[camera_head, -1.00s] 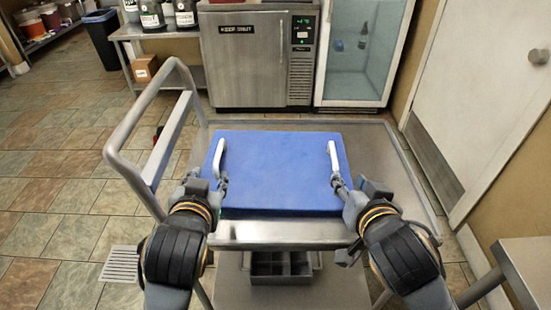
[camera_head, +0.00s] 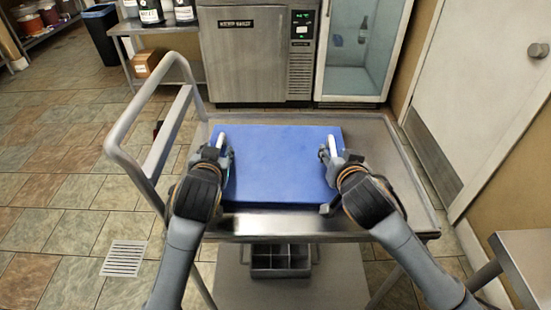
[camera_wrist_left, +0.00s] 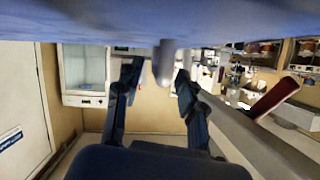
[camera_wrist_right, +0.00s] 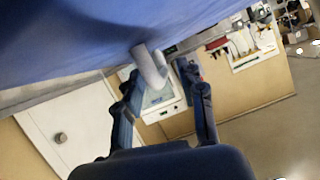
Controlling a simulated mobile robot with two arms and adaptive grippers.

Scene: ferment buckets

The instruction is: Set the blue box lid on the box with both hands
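The blue box lid (camera_head: 280,165) lies flat on the metal cart, with a pale bar handle near each side. My left gripper (camera_head: 219,156) is at the left handle (camera_head: 221,139). In the left wrist view its fingers are apart, with the handle (camera_wrist_left: 165,62) showing between them under the blue surface. My right gripper (camera_head: 333,158) is at the right handle (camera_head: 332,145). In the right wrist view its fingers are also apart, on either side of the handle (camera_wrist_right: 150,68). I cannot make out a separate box; anything under the lid is hidden.
The cart top (camera_head: 385,165) has bare room to the right of the lid. A grey compartment tray (camera_head: 280,262) sits on the lower shelf. The cart's push handle (camera_head: 150,105) rises at the left. A steel table (camera_head: 525,262) stands at lower right.

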